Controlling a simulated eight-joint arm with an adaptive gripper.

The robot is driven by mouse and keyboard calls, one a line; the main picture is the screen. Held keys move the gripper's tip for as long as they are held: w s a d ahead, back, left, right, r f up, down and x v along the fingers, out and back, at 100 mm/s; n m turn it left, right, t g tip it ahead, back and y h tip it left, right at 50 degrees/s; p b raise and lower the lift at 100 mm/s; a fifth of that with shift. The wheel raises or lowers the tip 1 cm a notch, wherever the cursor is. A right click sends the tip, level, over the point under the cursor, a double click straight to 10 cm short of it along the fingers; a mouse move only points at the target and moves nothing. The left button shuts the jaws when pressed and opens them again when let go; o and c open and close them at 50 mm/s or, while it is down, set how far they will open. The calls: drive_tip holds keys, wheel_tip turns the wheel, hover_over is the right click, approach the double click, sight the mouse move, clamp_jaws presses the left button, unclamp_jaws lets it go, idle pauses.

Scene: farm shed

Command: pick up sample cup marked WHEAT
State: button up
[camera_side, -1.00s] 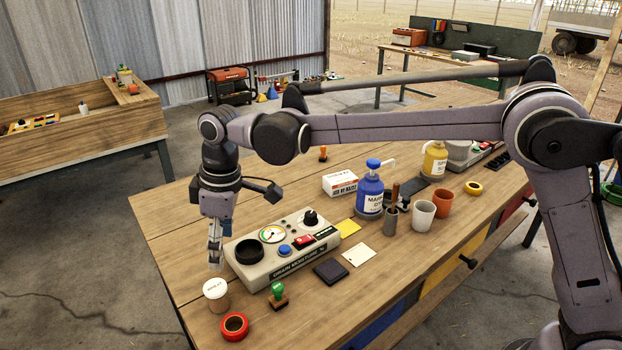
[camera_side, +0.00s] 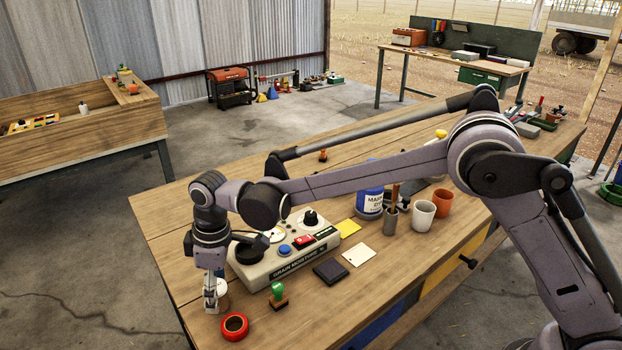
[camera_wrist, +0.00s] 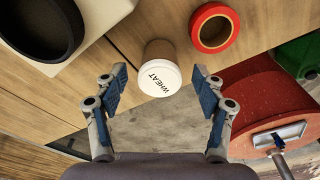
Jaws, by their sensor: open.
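The sample cup (camera_wrist: 160,55) is a brown cup with a white lid marked WHEAT. It stands near the table's edge, and its lid faces my wrist camera. In the side view the cup (camera_side: 223,300) is partly hidden behind my gripper (camera_side: 211,306). In the wrist view my gripper (camera_wrist: 160,88) is open, with one blue-padded finger to each side of the lid. The cup lies ahead between the fingers, with a gap on both sides. I see no contact.
A red tape roll (camera_side: 235,326) lies close beside the cup. The grain moisture meter (camera_side: 290,262) stands just behind it, with a green-handled stamp (camera_side: 278,295) nearby. The table ends close to the cup; concrete floor shows beyond.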

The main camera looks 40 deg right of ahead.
drive_tip(key=shift+w+a+f, duration=0.1)
drive_tip(key=shift+f, duration=0.85)
drive_tip(key=c, duration=1.3)
drive_tip(key=shift+r, duration=0.15)
